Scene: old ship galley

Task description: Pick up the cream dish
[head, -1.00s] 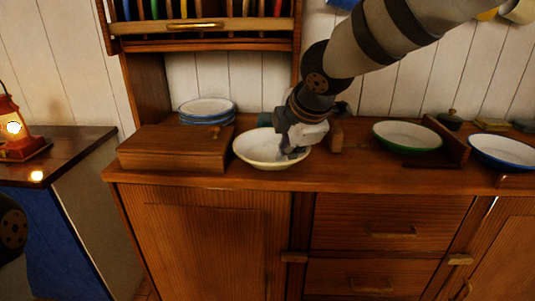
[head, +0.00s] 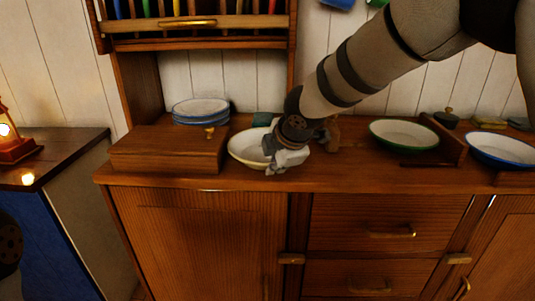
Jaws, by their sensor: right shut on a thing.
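The cream dish (head: 248,150) is a shallow round bowl on the wooden counter, right of a wooden box. My right gripper (head: 278,160) reaches down from the upper right and is shut on the dish's right side. The gripper hides that part of the rim, and I cannot tell whether the dish is clear of the counter. Only a dark rounded part of my left arm shows at the left edge; its gripper is out of view.
The wooden box (head: 165,150) stands close to the dish's left, with blue-rimmed plates (head: 201,110) stacked behind. A green-rimmed dish (head: 404,134) and a blue-rimmed dish (head: 503,150) lie to the right. A plate rack (head: 200,32) hangs above. A lit lantern (head: 12,140) stands far left.

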